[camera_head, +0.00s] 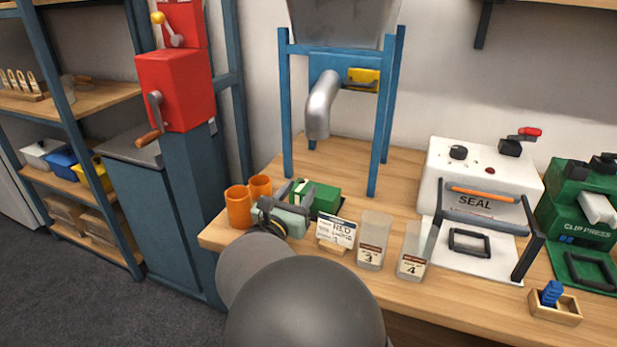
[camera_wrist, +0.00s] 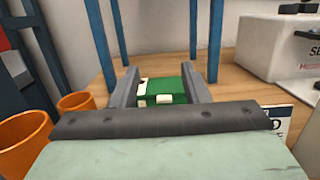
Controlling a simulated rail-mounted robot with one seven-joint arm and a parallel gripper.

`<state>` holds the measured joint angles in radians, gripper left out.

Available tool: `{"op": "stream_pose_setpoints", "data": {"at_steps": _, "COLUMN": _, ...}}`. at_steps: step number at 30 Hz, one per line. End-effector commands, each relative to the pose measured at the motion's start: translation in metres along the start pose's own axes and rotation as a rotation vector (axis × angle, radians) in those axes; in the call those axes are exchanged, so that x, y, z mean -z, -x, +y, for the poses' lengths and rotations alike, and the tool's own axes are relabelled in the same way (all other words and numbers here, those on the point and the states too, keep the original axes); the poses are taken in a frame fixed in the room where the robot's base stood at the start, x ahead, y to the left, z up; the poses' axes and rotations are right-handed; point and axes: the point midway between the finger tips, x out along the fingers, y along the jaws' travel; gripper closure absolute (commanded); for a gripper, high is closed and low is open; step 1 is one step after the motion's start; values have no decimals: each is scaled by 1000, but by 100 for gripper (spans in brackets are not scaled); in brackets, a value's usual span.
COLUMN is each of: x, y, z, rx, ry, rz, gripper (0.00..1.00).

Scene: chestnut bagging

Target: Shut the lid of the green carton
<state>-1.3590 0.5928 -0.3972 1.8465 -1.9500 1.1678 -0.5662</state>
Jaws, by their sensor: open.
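The green carton (camera_head: 322,198) stands near the left front of the wooden bench. It has a green top with cream patches, and I cannot tell how far its lid is open. My gripper (camera_head: 308,207) is at the carton's near left side, its pale body and dark fingers hiding part of it. In the wrist view the carton (camera_wrist: 170,83) shows between the two grey fingers of my open gripper (camera_wrist: 162,84). Whether the fingers touch the carton cannot be told.
Two orange cups (camera_head: 238,207) stand left of my gripper. A handwritten card (camera_head: 337,231) and two clear containers (camera_head: 371,242) stand to the right. Blue hopper-frame legs (camera_head: 380,130) rise behind the carton. A white sealer (camera_head: 477,185) and green clip press (camera_head: 583,215) are farther right.

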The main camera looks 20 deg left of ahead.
Motion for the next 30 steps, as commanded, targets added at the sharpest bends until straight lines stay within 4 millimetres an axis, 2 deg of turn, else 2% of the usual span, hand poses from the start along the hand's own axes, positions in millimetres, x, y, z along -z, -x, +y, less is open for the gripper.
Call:
{"op": "stream_pose_setpoints", "data": {"at_steps": 1, "x": -1, "y": 14, "z": 1, "rx": -4, "ry": 0, "rz": 2, "gripper": 58}}
{"op": "stream_pose_setpoints", "data": {"at_steps": 6, "x": 0, "y": 53, "z": 1, "rx": -3, "ry": 0, "rz": 3, "gripper": 58}}
{"op": "stream_pose_setpoints", "data": {"at_steps": 12, "x": 1, "y": 84, "z": 0, "rx": -1, "ry": 0, "rz": 3, "gripper": 58}}
{"op": "stream_pose_setpoints", "data": {"at_steps": 18, "x": 1, "y": 94, "z": 0, "rx": 0, "ry": 1, "rz": 3, "gripper": 58}}
{"op": "stream_pose_setpoints", "data": {"at_steps": 30, "x": 1, "y": 95, "z": 0, "rx": 0, "ry": 1, "rz": 2, "gripper": 58}}
